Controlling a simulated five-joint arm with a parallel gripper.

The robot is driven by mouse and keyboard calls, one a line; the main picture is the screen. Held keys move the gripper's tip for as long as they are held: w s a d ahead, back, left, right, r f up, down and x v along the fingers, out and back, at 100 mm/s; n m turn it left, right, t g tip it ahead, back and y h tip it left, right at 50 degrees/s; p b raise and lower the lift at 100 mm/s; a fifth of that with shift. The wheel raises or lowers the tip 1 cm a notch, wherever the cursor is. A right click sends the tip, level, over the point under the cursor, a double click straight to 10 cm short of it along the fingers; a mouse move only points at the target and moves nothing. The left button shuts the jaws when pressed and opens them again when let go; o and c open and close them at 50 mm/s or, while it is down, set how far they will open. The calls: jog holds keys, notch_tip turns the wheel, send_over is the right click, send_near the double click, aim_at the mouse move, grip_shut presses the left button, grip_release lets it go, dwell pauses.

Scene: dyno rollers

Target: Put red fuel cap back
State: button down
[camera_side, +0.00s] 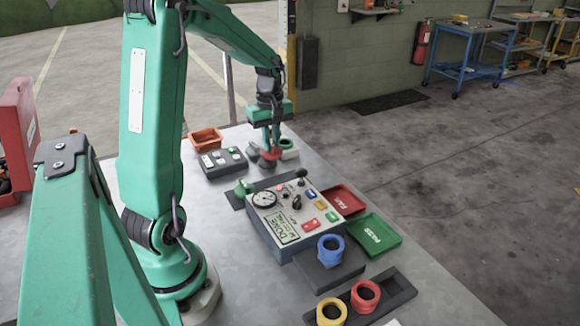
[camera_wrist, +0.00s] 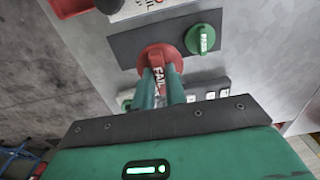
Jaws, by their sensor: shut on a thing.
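The red cap (camera_wrist: 158,58), lettered FAIL, is between the fingers of my gripper (camera_wrist: 162,86) in the wrist view. My gripper is shut on it. In the side view the red cap (camera_side: 272,155) shows as a small red patch under my gripper (camera_side: 269,142), near the back of the bench. In the wrist view it overlaps the lower edge of a dark plate (camera_wrist: 132,43). I cannot tell whether it touches the plate. A green cap (camera_wrist: 203,39) is on the same plate, and also shows in the side view (camera_side: 244,188).
A dial-and-switch console (camera_side: 290,212) stands in front of my gripper. Red (camera_side: 343,200) and green (camera_side: 374,236) trays lie to its right. A dark switch box (camera_side: 223,163) and an orange bin (camera_side: 205,138) stand to the left. Blue, red and yellow rings sit at the front.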

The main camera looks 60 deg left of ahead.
jog(key=shift+f, duration=0.45)
jog(key=shift+f, duration=0.1)
jog(key=shift+f, duration=4.9)
jog(key=shift+f, duration=0.1)
jog(key=c, duration=1.4)
grip_release()
jog(key=shift+c, duration=0.2)
notch_tip(320, 180, up, 12)
jog(key=shift+r, duration=0.15)
